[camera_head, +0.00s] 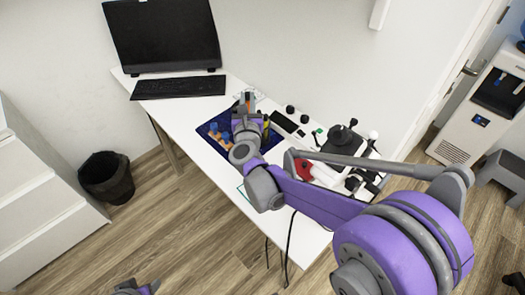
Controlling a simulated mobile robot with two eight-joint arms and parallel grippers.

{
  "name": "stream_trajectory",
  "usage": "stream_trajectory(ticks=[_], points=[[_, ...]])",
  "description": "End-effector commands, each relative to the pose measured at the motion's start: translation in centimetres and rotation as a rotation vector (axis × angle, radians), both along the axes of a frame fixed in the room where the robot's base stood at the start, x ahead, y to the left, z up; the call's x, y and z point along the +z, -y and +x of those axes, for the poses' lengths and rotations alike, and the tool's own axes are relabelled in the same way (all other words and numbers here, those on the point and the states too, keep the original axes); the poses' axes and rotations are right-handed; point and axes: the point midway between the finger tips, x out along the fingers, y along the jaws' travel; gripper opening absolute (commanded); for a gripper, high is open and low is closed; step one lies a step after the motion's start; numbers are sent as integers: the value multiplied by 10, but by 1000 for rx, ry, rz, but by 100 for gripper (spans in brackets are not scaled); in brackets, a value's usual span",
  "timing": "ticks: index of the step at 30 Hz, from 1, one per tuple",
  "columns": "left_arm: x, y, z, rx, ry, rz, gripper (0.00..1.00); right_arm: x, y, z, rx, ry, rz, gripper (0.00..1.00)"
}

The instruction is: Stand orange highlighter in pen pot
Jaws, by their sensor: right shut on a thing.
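My right gripper (247,99) reaches over the white desk, beyond the dark blue mat or tray. It is shut on a small orange thing (253,100), which looks like the orange highlighter. Most of it is hidden by the fingers, so its tilt cannot be told. I cannot make out the pen pot for sure; my right gripper and forearm cover part of that area. A small part of my left arm's end (136,288) shows at the bottom edge, too cut off to tell its jaws.
The white desk (180,112) holds a monitor (162,35), a keyboard (180,87), and a blue mat or tray (205,130) with small blue and orange things. Dark and red items crowd the desk's right part. A black bin (106,178) stands on the floor at left.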

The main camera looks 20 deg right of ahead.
Motion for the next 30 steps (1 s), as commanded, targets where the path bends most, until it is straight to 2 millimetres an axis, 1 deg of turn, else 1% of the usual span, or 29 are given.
stream_trajectory(ticks=[1,3,6,9,12,14,16,24,27,30], points=[[-17,0,-2,0,-5,0,50,3,9,2,-14,-1,-1,0],[-28,0,-2,0,-9,0,50,17,19,3,-29,0,0,0],[-39,0,-3,0,-12,0,50,34,30,4,-46,2,0,0],[-45,0,-3,0,-14,0,50,45,37,3,-55,4,0,0],[-49,0,-3,0,-15,0,50,46,39,2,-59,5,0,0],[-51,0,-3,0,-16,0,50,39,40,2,-60,5,0,0],[-55,0,-3,0,-17,0,50,23,40,2,-60,5,0,0],[-76,0,-3,0,-25,0,50,-51,40,3,-60,4,0,0],[-83,0,-3,0,-27,0,50,-71,39,3,-60,5,1,0],[-86,0,-3,0,-28,0,50,-83,39,3,-60,6,0,0]])
